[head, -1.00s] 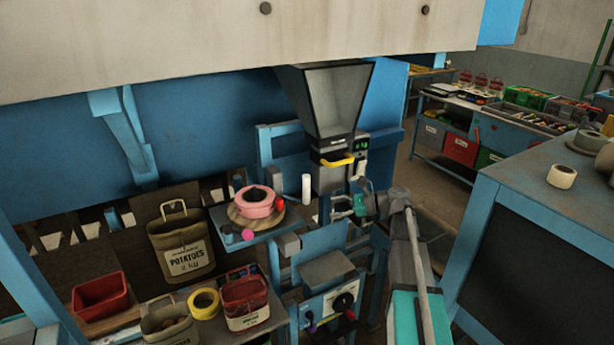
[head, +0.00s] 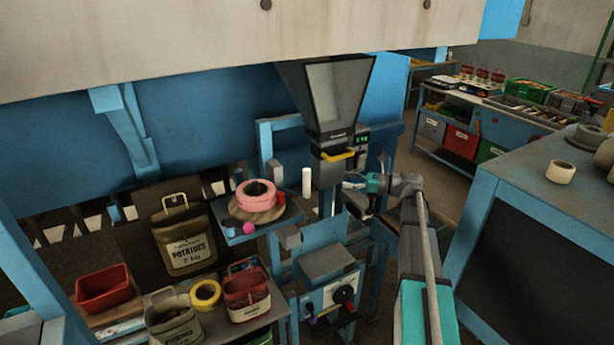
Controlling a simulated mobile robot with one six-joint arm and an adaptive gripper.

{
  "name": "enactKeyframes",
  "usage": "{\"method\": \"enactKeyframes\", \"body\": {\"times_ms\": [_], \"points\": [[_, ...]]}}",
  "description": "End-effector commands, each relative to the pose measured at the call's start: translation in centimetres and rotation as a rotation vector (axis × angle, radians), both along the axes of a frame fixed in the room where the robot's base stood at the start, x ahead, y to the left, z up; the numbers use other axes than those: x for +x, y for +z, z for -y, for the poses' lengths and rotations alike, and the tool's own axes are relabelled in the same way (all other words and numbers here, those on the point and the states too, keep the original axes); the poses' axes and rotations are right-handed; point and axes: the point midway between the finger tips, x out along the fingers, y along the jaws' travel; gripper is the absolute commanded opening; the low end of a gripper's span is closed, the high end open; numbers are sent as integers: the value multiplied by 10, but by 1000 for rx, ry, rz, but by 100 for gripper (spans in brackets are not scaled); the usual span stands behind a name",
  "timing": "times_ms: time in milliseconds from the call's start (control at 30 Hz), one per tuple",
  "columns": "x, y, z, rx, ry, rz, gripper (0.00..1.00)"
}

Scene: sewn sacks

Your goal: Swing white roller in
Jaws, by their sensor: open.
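The white roller (head: 306,182) stands upright at the right edge of the blue shelf, just left of the dark hopper's (head: 338,95) lower spout. It looks like a short plain white cylinder. My gripper (head: 350,192) is to the right of the roller, below the yellow handle (head: 339,155) of the hopper. It is open, apart from the roller, with a visible gap between them. The fingertips are small and dark here, partly lost against the blue frame behind them. How the roller is mounted at its foot is too small to tell.
A pink tape roll (head: 256,196) lies on a round wooden disc on the blue shelf. A grey box with a dial (head: 343,293) sits below my gripper. A potato sack (head: 183,240), red bins (head: 103,288) and a yellow roll (head: 206,294) are at lower left. A blue workbench (head: 530,220) stands at right.

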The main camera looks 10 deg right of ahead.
Motion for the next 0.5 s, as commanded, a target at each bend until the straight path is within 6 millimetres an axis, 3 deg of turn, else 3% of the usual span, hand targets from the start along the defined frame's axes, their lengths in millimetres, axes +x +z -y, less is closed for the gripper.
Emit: {"method": "enactKeyframes", "body": {"times_ms": [500], "points": [[26,0,-63,0,1,1,71]]}}
